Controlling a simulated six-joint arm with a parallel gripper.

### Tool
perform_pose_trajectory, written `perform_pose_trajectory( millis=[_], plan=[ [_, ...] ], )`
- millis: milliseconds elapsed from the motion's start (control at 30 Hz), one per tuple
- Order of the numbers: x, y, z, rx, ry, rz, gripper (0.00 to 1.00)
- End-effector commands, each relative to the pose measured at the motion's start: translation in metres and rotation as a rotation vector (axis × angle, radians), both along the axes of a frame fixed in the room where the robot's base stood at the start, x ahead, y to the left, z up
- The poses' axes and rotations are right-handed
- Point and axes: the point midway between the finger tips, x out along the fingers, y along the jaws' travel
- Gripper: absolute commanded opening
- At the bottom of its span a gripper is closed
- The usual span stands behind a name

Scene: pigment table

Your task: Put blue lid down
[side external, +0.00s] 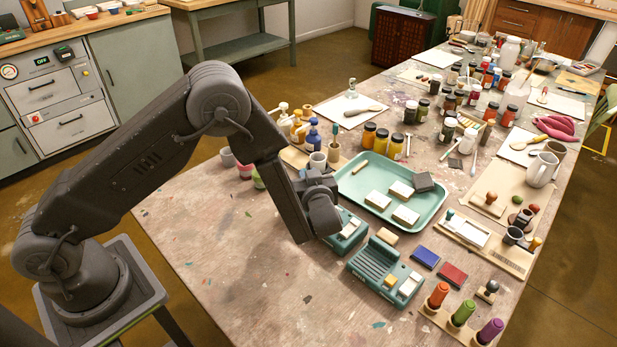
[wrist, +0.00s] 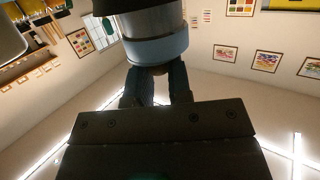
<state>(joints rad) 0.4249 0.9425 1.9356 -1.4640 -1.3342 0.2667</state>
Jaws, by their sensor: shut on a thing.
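In the wrist view, which looks upside down, my gripper (wrist: 158,76) is shut on a small brown knob-like part. A light blue band, which I take to be the blue lid (wrist: 158,48), lies just beyond the fingertips. A grey-white band and a dark part continue past it; I cannot tell whether these belong to the lid or to a pot against it. In the side external view my wrist hangs over the near table, left of the teal tray, and hides the fingers and lid.
A teal tray (side external: 362,204) with pale blocks lies right of my wrist. Two teal devices stand close by, including the ridged one (side external: 378,262). A pink pot (side external: 245,172) and a green pot (side external: 258,181) stand behind my arm. The front-left tabletop (side external: 235,262) is clear.

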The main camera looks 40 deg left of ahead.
Motion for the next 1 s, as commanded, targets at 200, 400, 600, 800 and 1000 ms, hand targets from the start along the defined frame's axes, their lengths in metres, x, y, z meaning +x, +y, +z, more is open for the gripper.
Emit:
perform_pose_trajectory(
  millis=[200, 400, 600, 800, 1000],
  plan=[
    [0.0, 0.0, -0.001, 0.0, 0.0, 0.0, 0.27],
    [0.0, 0.0, -0.001, 0.0, 0.002, 0.001, 0.44],
    [0.0, 0.0, -0.001, 0.0, 0.002, 0.001, 0.44],
    [-0.007, -0.011, -0.002, -0.001, 0.004, -0.004, 0.44],
    [-0.027, -0.049, 0.007, -0.002, 0.002, -0.007, 0.44]
  ],
)
